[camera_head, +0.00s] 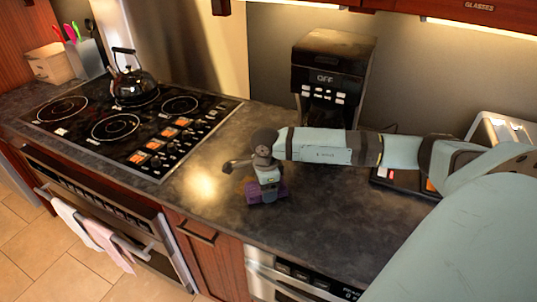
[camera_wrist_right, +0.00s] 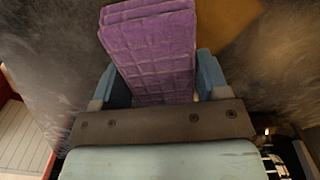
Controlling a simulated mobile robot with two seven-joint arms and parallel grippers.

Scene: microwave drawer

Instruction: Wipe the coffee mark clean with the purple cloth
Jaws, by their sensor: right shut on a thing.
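The purple cloth (camera_head: 256,194) is a folded block with a quilted grid. It is between the fingers of my right gripper (camera_head: 268,187), low at the dark stone counter (camera_head: 330,220) near its front edge. In the right wrist view the cloth (camera_wrist_right: 155,50) stands out between the two blue fingertips of the gripper (camera_wrist_right: 158,82), which is shut on it. A brown coffee mark (camera_wrist_right: 232,22) shows on the counter just right of and beyond the cloth, partly covered by it. I cannot make out the mark in the head view. My left gripper is not in view.
A black coffee machine (camera_head: 328,75) stands at the back of the counter. The stove (camera_head: 115,125) with a kettle (camera_head: 135,85) is at the left. A dark tray-like item (camera_head: 396,180) lies at the right, behind my arm. The counter around the cloth is clear.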

